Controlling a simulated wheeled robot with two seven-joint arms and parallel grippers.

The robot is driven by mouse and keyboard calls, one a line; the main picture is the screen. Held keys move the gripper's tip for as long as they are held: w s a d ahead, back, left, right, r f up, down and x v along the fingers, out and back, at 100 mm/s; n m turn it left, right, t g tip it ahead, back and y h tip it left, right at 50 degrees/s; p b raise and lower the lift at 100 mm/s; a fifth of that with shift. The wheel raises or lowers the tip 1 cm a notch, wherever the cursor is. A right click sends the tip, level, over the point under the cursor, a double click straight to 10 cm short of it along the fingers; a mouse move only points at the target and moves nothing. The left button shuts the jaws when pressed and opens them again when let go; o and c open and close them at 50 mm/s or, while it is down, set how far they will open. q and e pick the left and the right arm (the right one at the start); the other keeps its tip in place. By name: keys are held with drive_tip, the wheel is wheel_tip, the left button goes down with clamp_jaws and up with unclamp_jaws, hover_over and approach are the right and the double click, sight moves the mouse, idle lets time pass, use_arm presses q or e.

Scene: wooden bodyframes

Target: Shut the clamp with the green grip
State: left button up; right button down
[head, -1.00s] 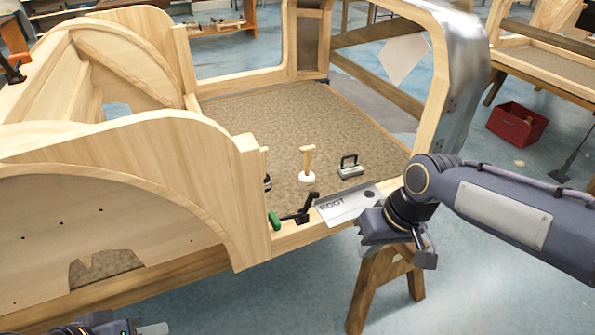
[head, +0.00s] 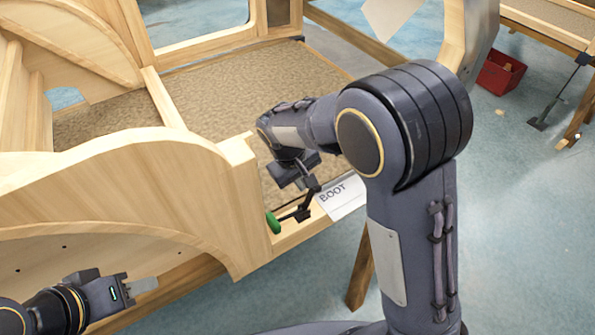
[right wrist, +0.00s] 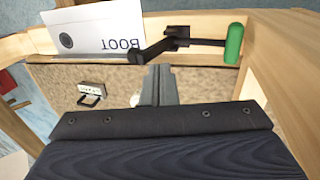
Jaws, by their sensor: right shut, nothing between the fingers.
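The clamp (head: 300,210) with the green grip (head: 273,222) sits on the front rail of the wooden bodyframe, its dark arm lying along the rail with the grip at the left end. In the right wrist view the clamp (right wrist: 176,42) is just beyond my fingertips, with the green grip (right wrist: 233,43) to the right. My right gripper (head: 310,186) is shut and empty, over the inner side of the rail beside the clamp's black upright part. Whether it touches the clamp cannot be told. My left gripper (head: 145,285) looks shut and empty, low in front of the curved side panel.
A white BOOT card (head: 342,196) lies on the rail right of the clamp. The curved wooden panel (head: 165,175) rises close to the green grip. A small handled block (right wrist: 90,94) lies on the brown floor mat (head: 230,85). A red bin (head: 501,73) stands far right.

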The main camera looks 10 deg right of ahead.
sight(308, 197)
drive_tip(key=shift+x, duration=1.95)
drive_tip(key=shift+d, duration=0.1)
drive_tip(key=shift+d+y, duration=0.25)
drive_tip(key=shift+y, duration=0.05)
